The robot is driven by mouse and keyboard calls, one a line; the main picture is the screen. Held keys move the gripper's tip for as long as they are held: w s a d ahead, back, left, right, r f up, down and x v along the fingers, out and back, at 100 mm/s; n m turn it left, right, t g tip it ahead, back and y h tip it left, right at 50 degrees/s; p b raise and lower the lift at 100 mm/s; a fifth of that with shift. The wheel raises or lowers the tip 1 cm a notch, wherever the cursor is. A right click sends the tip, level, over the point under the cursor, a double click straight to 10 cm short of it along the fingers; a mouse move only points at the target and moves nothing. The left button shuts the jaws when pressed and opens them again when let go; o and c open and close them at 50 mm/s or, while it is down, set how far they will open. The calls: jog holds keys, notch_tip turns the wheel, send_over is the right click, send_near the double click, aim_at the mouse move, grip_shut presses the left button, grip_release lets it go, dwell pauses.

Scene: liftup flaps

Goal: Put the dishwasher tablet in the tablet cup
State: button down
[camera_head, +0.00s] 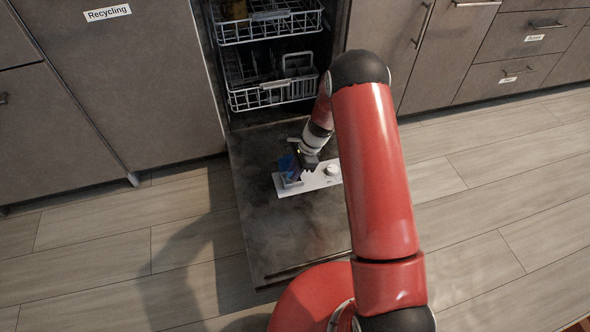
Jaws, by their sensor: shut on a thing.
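The dishwasher's open door (290,232) lies flat and carries a white dispenser panel (316,181) with a round white knob (332,169) at its right. The tablet cup (288,181) is at the panel's left end, partly hidden by my gripper. A blue piece (286,163) stands up beside the cup; I cannot tell whether it is the cup's flap. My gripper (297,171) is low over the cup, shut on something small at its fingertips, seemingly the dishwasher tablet. The tablet is too small and covered to make out clearly, and I cannot tell whether it touches the cup.
Two white racks, the upper (268,25) and the lower (271,92), sit inside the dishwasher behind the door. Grey cabinets stand on both sides, the left one labelled Recycling (107,13). The wooden floor (130,250) is clear. My red arm hides the door's right side.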

jog(key=shift+f+b, duration=0.35)
jog(key=shift+f, duration=0.25)
jog(key=c, duration=1.5)
grip_release()
jog(key=shift+c, duration=0.2)
jog(key=shift+s, duration=0.1)
